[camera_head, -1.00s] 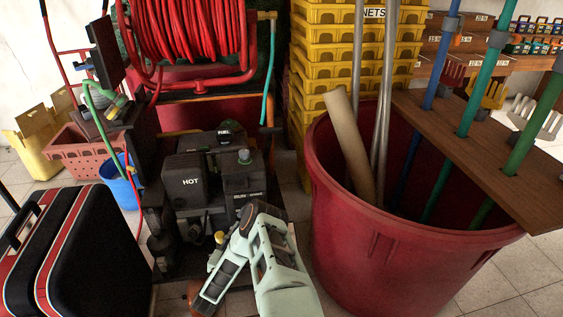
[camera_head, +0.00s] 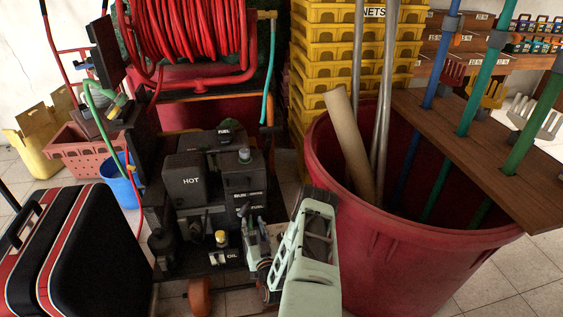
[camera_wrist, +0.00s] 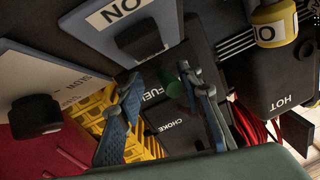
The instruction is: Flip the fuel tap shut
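The dark engine (camera_head: 222,180) stands on the floor frame in the middle of the head view, with HOT, FUEL and OIL labels. In the wrist view a FUEL label (camera_wrist: 152,94) and a CHOKE label (camera_wrist: 170,124) show between the fingers. A small dark green part (camera_wrist: 174,90), perhaps the fuel tap, is beside the FUEL label; its setting cannot be told. My gripper (camera_head: 256,240) is at the engine's right front. Its two blue-grey fingers stand apart in the wrist view (camera_wrist: 166,112), with nothing visibly held. Contact with the engine cannot be told.
A yellow-topped oil cap (camera_head: 221,238) is left of my gripper. A big red bin (camera_head: 385,250) with poles stands close on the right. A black and red case (camera_head: 85,250) is on the left. A red hose reel (camera_head: 190,45) and yellow crates (camera_head: 325,70) stand behind.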

